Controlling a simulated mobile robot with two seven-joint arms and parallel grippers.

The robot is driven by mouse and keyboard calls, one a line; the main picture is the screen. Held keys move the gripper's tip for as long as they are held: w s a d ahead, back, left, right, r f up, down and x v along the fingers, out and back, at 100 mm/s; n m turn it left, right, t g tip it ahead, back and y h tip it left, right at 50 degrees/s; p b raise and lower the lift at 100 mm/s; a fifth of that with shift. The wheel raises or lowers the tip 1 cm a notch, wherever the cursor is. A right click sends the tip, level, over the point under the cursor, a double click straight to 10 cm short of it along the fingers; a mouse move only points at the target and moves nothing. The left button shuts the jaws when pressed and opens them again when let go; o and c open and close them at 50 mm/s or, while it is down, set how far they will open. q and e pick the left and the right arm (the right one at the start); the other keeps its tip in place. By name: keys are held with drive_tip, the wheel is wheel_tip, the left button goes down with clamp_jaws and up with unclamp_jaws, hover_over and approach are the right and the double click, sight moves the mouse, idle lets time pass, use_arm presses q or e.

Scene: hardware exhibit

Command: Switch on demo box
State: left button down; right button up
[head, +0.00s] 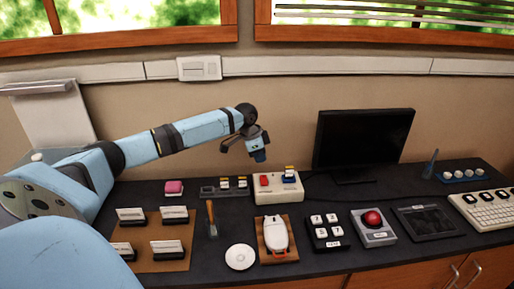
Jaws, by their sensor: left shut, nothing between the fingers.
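The demo box appears to be the small cream box (278,194) at the middle of the dark counter, in front of the wall. I cannot tell the switch's position. My left gripper (259,157) is shut and empty, pointing down. It appears above the red switch with a visible gap. My right gripper is not in view.
A black monitor (363,139) stands to the right of the box. In front are a white device on a wooden board (276,240), a black key block (325,231) and a red-button box (373,227). A wooden-handled tool (211,218) stands to the left, near a card board (152,256).

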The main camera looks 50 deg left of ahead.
sight(264, 177)
use_arm(q)
drive_tip(key=x, duration=0.5)
drive_tip(key=shift+s+a+f, duration=0.15)
drive_tip(key=shift+a+f, duration=0.15)
drive_tip(key=shift+f, duration=0.2)
drive_tip(key=shift+a+f, duration=0.1)
drive_tip(key=shift+f, duration=0.4)
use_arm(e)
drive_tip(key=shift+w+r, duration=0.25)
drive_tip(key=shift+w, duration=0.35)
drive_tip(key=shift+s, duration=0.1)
